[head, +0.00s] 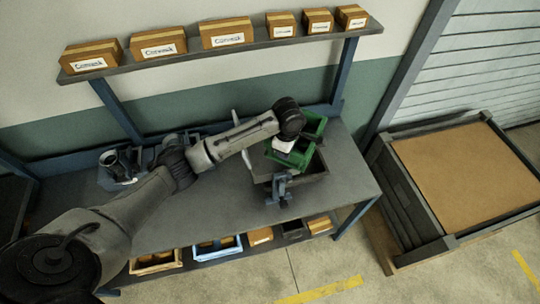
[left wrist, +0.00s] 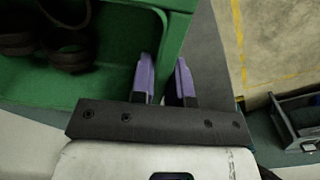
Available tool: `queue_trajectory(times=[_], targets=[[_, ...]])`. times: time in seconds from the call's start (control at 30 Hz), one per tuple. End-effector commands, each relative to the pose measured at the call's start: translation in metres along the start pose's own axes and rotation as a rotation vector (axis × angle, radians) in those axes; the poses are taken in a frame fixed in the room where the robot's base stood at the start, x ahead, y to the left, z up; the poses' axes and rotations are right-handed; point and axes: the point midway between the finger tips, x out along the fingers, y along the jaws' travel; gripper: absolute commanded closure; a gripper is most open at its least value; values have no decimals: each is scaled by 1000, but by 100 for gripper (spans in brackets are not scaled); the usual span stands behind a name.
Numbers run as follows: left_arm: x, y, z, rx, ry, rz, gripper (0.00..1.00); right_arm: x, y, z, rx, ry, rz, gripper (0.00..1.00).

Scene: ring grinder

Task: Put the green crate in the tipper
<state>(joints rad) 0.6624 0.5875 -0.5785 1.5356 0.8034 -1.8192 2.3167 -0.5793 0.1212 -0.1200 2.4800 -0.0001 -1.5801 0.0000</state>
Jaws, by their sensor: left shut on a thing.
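My left gripper (head: 284,145) is shut on a wall of the green crate (head: 300,155). In the left wrist view, its purple fingers (left wrist: 166,80) straddle the wall of the green crate (left wrist: 110,84). Dark rings (left wrist: 65,45) lie inside the crate. The grey open-topped tipper (head: 310,176) is on the bench, with a bracket at its front. In the head view the crate overlaps the tipper's back part; I cannot tell whether it touches the tipper or hangs above it. My left arm hides part of the crate. My right gripper is not in view.
The tipper stands near the right end of the grey bench (head: 225,205). A dark machine (head: 122,165) stands at the bench's left. A shelf (head: 215,52) with several cardboard boxes runs above. Bins fill the lower shelf. A large brown-topped platform (head: 465,170) stands on the right.

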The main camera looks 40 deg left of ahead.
Motion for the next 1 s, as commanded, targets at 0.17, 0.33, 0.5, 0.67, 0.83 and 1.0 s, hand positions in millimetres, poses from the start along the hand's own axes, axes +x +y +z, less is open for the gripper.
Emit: queue_trajectory(times=[0.17,0.33,0.5,0.67,0.83,1.0], targets=[[12,13,-20,-312,1,3,100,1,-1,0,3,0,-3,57],[18,20,-32,-536,4,5,100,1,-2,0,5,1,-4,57],[21,23,-37,-668,6,5,100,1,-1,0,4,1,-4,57],[33,23,-39,-720,9,3,100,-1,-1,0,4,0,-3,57],[60,23,-39,-730,9,4,100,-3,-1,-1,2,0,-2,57],[78,23,-39,-728,8,5,100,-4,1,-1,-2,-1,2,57]])
